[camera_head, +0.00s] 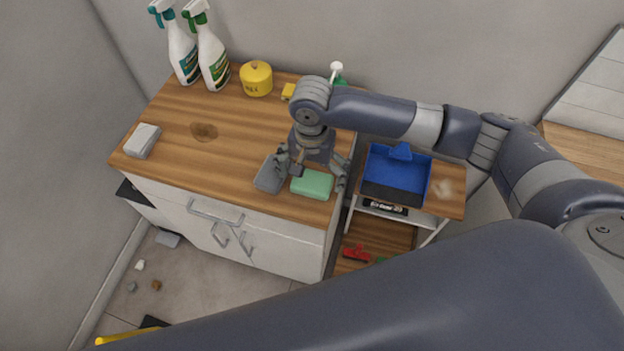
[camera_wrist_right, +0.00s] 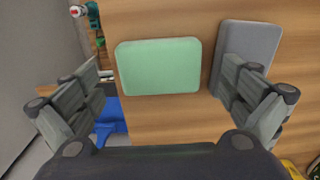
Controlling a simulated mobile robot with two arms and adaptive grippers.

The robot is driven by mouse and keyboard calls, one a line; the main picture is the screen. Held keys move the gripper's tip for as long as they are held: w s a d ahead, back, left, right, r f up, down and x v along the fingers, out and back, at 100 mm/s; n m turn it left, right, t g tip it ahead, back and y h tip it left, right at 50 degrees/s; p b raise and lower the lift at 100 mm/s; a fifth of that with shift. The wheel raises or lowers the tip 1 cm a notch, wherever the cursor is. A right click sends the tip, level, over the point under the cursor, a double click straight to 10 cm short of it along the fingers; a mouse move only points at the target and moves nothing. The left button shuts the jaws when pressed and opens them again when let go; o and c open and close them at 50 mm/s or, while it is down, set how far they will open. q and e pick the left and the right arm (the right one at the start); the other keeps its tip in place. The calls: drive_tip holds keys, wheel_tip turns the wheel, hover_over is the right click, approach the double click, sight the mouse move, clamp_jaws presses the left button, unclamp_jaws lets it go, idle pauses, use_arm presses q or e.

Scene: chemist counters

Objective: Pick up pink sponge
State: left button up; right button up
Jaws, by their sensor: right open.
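I see no pink sponge in either view. A green sponge (camera_head: 312,184) lies flat near the front right corner of the wooden counter top; it also shows in the right wrist view (camera_wrist_right: 158,66). My right gripper (camera_head: 312,172) is open above it, pointing down, with its fingers to either side of the green sponge. In the right wrist view nothing is between the fingers except the green sponge below; whether they touch it I cannot tell. A grey sponge or pad (camera_head: 269,175) lies just left of the green one, partly behind a finger. My left gripper is out of view.
A light grey block (camera_head: 142,140) lies at the counter's left edge. Two spray bottles (camera_head: 212,55) and a yellow tin (camera_head: 256,78) stand at the back. A blue dustpan-like tray (camera_head: 398,160) sits on a cart at right. The counter's middle is mostly clear, with a brown stain (camera_head: 204,131).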

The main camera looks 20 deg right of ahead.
drive_tip(key=shift+f, duration=0.75)
drive_tip(key=c, duration=0.9)
drive_tip(key=shift+o, duration=0.2)
drive_tip(key=shift+r, duration=0.15)
drive_tip(key=shift+w+r, duration=0.1)
drive_tip(key=shift+r, duration=0.45)
drive_tip(key=shift+s+r+b, duration=0.25)
drive_tip(key=shift+r+b, duration=0.05)
drive_tip(key=shift+r, duration=0.25)
drive_tip(key=shift+s+r+b, duration=0.25)
drive_tip(key=shift+r+b, duration=0.05)
drive_tip(key=shift+r, duration=0.2)
drive_tip(key=s+r+b, duration=0.1)
drive_tip(key=s+b, duration=0.1)
drive_tip(key=s, duration=1.3)
drive_tip(key=shift+d+r, duration=0.3)
drive_tip(key=shift+c, duration=0.6)
